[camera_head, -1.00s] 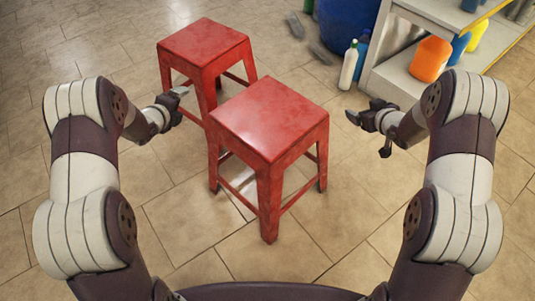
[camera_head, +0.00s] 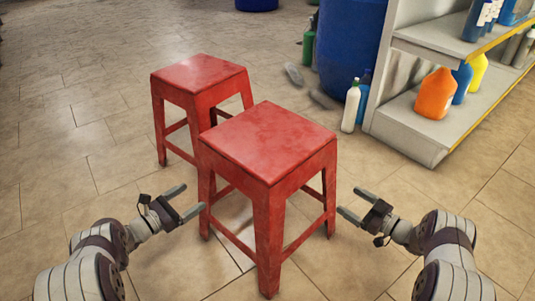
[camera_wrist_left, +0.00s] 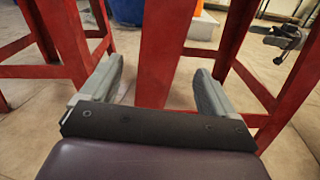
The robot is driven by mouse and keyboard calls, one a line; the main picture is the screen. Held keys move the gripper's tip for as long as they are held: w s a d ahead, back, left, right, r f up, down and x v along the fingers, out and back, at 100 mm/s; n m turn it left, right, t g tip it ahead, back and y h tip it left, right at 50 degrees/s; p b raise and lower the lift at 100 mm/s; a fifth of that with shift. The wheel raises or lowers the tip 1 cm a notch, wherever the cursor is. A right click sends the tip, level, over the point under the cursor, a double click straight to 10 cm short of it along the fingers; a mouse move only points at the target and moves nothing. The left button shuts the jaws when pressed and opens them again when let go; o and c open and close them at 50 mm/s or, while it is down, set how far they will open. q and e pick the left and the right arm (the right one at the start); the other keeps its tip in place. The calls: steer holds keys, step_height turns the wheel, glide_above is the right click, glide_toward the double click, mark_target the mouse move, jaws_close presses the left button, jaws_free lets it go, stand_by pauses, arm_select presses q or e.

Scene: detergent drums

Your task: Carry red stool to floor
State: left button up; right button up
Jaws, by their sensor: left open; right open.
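A red stool (camera_head: 268,143) stands upright on the tiled floor in front of me, and a second red stool (camera_head: 200,75) stands behind it to the left. My left gripper (camera_head: 190,199) is open just left of the nearer stool's left legs. In the left wrist view, the open jaws of my left gripper (camera_wrist_left: 160,82) point at a red leg of a stool (camera_wrist_left: 160,55), which shows between the fingers. I cannot tell if they touch it. My right gripper (camera_head: 350,205) is open, just right of the nearer stool's right leg. It holds nothing.
A shelf unit (camera_head: 410,120) with orange, blue and yellow bottles stands at the back right. A blue drum (camera_head: 348,45), a white bottle (camera_head: 351,108) and a green bottle (camera_head: 308,48) stand beside it. Grey pieces lie on the floor. The floor (camera_head: 60,150) at left is clear.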

mark_target(332, 189)
steer(key=x, duration=1)
steer(key=shift+a, duration=0.15)
arm_select(q)
steer(key=x, duration=1)
arm_select(e)
steer(key=shift+w, duration=0.1)
arm_select(q)
steer(key=shift+w, duration=0.15)
jaws_close()
arm_select(e)
jaws_close()
arm_select(q)
steer(key=shift+r, duration=0.1)
arm_select(e)
steer(key=shift+r, duration=0.1)
